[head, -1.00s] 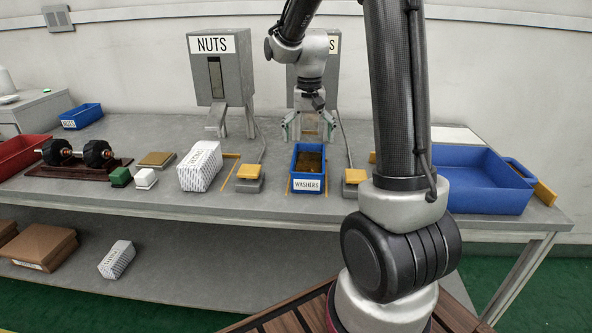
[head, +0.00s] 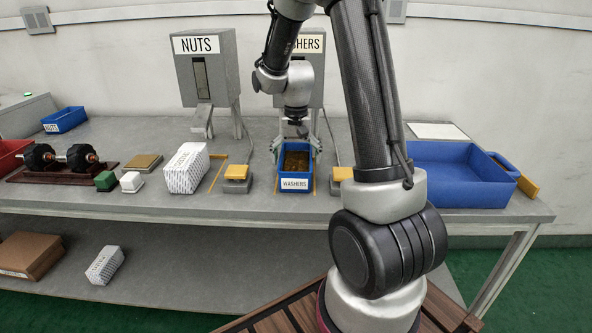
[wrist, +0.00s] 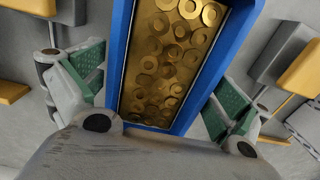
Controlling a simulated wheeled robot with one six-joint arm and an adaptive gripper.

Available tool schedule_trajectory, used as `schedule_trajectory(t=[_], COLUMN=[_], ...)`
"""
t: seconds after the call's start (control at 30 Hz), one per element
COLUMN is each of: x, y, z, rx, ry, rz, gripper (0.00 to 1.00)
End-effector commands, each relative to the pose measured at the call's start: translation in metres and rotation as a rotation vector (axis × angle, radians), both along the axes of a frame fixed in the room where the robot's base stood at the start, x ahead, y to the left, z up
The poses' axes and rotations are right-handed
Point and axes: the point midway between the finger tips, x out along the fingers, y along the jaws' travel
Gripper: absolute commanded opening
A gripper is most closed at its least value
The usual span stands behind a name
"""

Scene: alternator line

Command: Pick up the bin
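The blue bin labelled WASHERS (head: 296,175) stands on the bench under the washers dispenser, between yellow floor marks. It holds many brass-coloured washers, seen closely in the wrist view, where its blue wall (wrist: 118,62) shows. My gripper (head: 296,149) is open and low over the bin's back part, one finger on each side of it. In the wrist view the green-padded fingers of my gripper (wrist: 157,95) flank the bin's long walls. A narrow gap shows on each side, and I see no firm contact.
The washers dispenser (head: 312,92) stands close behind, the nuts dispenser (head: 215,72) to its left. Yellow-topped pedals (head: 236,172) sit either side of the bin. A white patterned box (head: 187,168) is further left, and a large blue tray (head: 445,188) is at right.

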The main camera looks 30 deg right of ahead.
Motion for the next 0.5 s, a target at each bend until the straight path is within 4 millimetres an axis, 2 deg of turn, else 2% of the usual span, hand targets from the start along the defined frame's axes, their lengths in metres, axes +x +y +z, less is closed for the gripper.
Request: schedule_trajectory(t=[0.03, 0.33, 0.37, 0.5], x=[0.0001, 0.0000, 0.0004, 0.0004], y=[-0.0001, 0.0000, -0.0001, -0.0001], z=[0.0001, 0.0002, 0.0007, 0.0007], rx=[0.000, 0.000, 0.000, -0.001], ry=[0.000, 0.000, -0.001, -0.001], rz=[0.000, 0.000, 0.000, 0.001], gripper=[0.91, 0.36, 0.33, 0.33])
